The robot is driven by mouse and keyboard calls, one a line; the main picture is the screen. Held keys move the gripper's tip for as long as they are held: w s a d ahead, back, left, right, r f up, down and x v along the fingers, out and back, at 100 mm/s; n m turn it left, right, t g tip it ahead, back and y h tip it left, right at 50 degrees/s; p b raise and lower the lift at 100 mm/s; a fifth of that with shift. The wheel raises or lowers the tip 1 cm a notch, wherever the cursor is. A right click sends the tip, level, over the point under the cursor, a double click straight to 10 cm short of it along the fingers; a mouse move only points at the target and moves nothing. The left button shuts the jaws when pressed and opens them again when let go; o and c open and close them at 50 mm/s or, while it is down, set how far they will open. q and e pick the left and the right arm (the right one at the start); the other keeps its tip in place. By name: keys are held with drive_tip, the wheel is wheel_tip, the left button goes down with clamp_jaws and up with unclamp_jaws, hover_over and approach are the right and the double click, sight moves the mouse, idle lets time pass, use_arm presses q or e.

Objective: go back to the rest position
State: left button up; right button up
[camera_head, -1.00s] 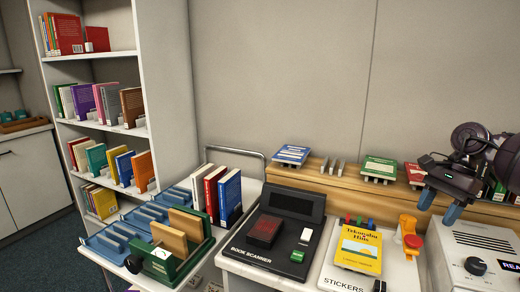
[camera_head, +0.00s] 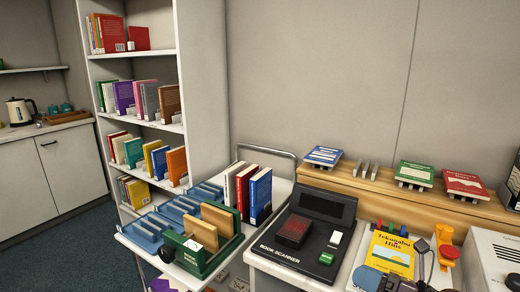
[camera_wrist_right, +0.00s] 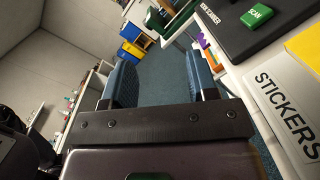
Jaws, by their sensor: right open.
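My right gripper (camera_head: 380,281) shows at the bottom edge of the head view, in front of the sticker station, partly cut off by the frame. In the right wrist view its two blue fingers (camera_wrist_right: 161,82) stand wide apart with nothing between them, over the floor beside the counter. The gripper is open and empty. My left gripper is in neither view.
The book scanner (camera_head: 306,231) and the yellow book (camera_head: 391,254) on the sticker station are close to my right gripper. The green book holder (camera_head: 195,256) stands on the trolley at left. Blue carpet (camera_wrist_right: 150,85) lies open beyond my fingers.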

drive_tip(key=s+d+f+m+h, duration=0.2)
drive_tip(key=s+f+m+h, duration=0.25)
drive_tip(key=m, duration=0.45)
drive_tip(key=s+d+f+m+t+h, duration=0.1)
drive_tip(key=s+d+f+m+h, duration=0.25)
drive_tip(key=m+h, duration=0.45)
drive_tip(key=s+d+f+m+h, duration=0.1)
drive_tip(key=s+f+m+h, duration=0.3)
drive_tip(key=m, duration=0.7)
drive_tip(key=s+f+m+g, duration=0.2)
drive_tip(key=s+m+g, duration=0.15)
drive_tip(key=s, duration=0.45)
drive_tip(key=s+a+f+m+g+y, duration=0.1)
drive_tip(key=s+f+m+g, duration=0.2)
drive_tip(key=s, duration=0.5)
drive_tip(key=s+f+m+g, duration=0.1)
drive_tip(key=s+m+g, duration=0.3)
drive_tip(key=s, duration=0.4)
use_arm(q)
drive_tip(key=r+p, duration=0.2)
drive_tip(key=p, duration=0.1)
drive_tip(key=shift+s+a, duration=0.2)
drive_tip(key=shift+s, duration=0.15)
use_arm(e)
drive_tip(key=w+f+t, duration=0.3)
drive_tip(key=w+t, duration=0.6)
drive_tip(key=w, duration=0.1)
drive_tip(key=shift+w+a+f+n+y, duration=0.25)
drive_tip(key=shift+f+n+y, duration=0.1)
drive_tip(key=shift+y, duration=0.1)
